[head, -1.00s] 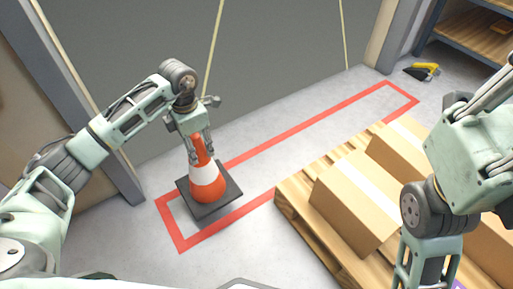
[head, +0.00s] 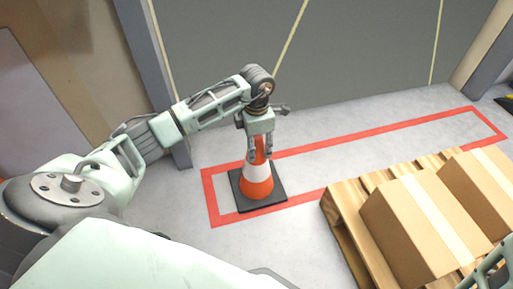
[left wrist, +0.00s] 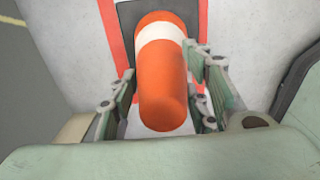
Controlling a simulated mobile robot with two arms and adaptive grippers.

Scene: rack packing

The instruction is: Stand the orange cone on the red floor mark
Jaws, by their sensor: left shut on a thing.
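The orange cone (head: 257,187) with a white band and a dark square base stands upright at the left end of the red floor mark (head: 212,201), a rectangular outline on the floor. Its base lies mostly inside the outline and seems to overlap the red line in places. My left gripper (head: 259,152) is shut on the cone's top from above. In the left wrist view the cone (left wrist: 162,85) sits between the fingers of the left gripper (left wrist: 162,100), with a red line beside its base. My right gripper is not in view.
A wooden pallet (head: 345,220) with cardboard boxes (head: 415,228) stands at the right, close to the mark. A grey door with yellow lines (head: 370,60) is behind. The mark's middle and right part are bare floor.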

